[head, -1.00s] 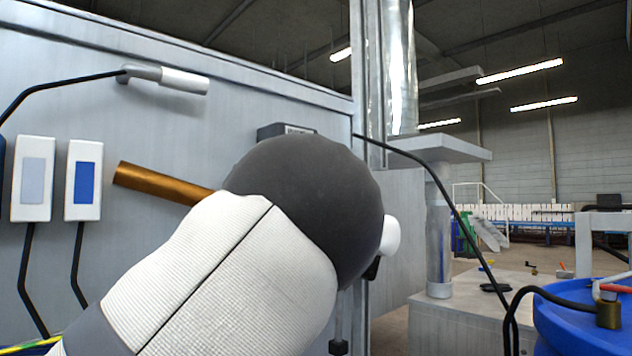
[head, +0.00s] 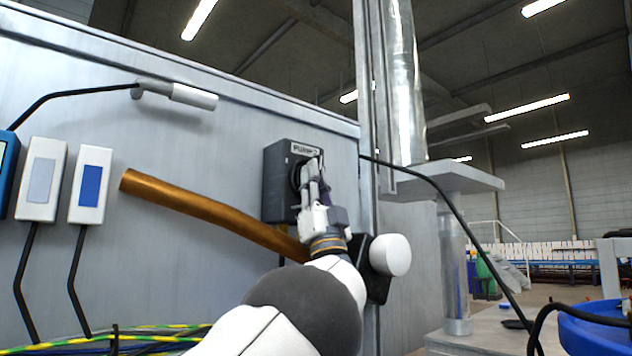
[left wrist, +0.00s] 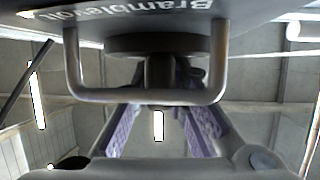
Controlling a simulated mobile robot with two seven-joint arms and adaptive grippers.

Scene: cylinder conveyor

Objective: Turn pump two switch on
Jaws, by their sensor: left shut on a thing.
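The pump switch (head: 281,170) is a dark grey box on the grey metal panel, with a small label at its top that appears to read "PUMP 2". My left gripper (head: 313,178) is at the front of the box and covers much of its dark round knob. In the left wrist view, the purple-padded fingers (left wrist: 157,118) are shut on the knob's stem (left wrist: 159,72). A U-shaped metal guard (left wrist: 147,97) crosses in front of them. The knob's exact setting is hard to read. My right gripper is not in view.
A copper pipe (head: 205,207) runs just left of the box, behind my left arm. Two white switch units (head: 90,190) and a white cylindrical fitting (head: 193,96) are on the panel at left. A black cable (head: 455,200) hangs at right. A blue drum (head: 590,330) stands at lower right.

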